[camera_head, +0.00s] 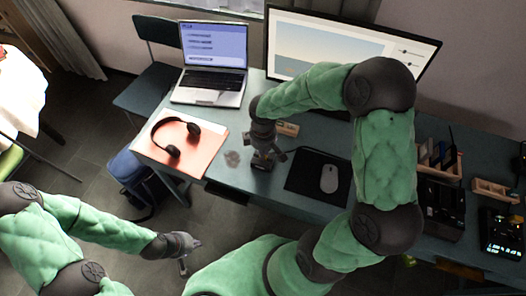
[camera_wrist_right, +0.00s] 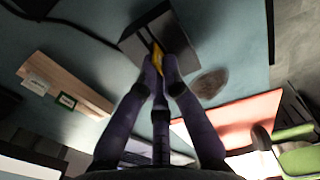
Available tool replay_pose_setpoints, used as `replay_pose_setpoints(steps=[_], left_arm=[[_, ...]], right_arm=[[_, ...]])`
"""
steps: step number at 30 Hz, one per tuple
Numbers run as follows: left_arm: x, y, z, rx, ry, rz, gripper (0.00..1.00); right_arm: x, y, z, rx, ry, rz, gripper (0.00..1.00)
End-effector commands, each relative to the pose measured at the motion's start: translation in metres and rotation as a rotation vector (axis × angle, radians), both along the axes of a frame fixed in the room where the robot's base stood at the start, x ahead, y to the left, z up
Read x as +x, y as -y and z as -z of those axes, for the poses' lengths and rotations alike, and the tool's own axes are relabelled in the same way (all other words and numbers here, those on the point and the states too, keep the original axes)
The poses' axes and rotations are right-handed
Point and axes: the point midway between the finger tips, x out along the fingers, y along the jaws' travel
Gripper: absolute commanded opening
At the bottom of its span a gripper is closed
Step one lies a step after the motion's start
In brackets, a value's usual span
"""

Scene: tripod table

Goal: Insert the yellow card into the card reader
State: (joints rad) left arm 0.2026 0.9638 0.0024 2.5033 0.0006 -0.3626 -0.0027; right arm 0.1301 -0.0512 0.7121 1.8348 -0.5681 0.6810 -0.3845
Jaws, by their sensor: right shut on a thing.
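My right gripper (camera_head: 265,150) reaches down over the desk from the right arm. In the right wrist view its fingers (camera_wrist_right: 160,68) are shut on the yellow card (camera_wrist_right: 157,54), of which a small part shows between the fingertips. The card reader (camera_wrist_right: 139,40) is a dark box just beyond the fingertips. The card's far edge meets the reader in this view; I cannot tell if it is inside the slot. In the head view the reader (camera_head: 262,164) is a small dark block below the right gripper. My left gripper (camera_head: 184,262) hangs away from the desk; its opening is unclear.
A wooden holder (camera_wrist_right: 65,82) with small cards stands near the reader. A laptop (camera_head: 209,86), headphones (camera_head: 170,139) on a pinkish sheet, and a mouse (camera_head: 329,178) on a dark mat lie on the desk. A monitor (camera_head: 320,49) stands behind. A round stain-like patch (camera_wrist_right: 209,83) is beside the reader.

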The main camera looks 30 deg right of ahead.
Motion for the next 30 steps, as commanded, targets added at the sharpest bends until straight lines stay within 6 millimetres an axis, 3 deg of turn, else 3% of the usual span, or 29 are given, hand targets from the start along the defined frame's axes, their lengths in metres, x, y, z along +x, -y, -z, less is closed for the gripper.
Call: replay_pose_setpoints(steps=[9, 12, 13, 23, 30], left_arm=[[0.0, 0.0, 0.005, 0.0, 0.0, 0.0, 0.0], [0.0, 0.0, 0.005, 0.0, 0.0, 0.0, 0.0], [0.0, 0.0, 0.005, 0.0, 0.0, 0.0, 0.0], [0.0, 0.0, 0.005, 0.0, 0.0, 0.0, 0.0], [0.0, 0.0, 0.005, 0.0, 0.0, 0.0, 0.0]], right_arm=[[0.0, 0.0, 0.008, 0.0, 0.0, 0.0, 0.0], [0.0, 0.0, 0.007, 0.0, 0.0, 0.0, 0.33], [0.0, 0.0, 0.007, 0.0, 0.0, 0.0, 0.35], [0.0, 0.0, 0.005, -0.001, 0.001, 0.0, 0.35], [0.001, 0.0, -0.022, -0.001, 0.005, 0.0, 0.35]])
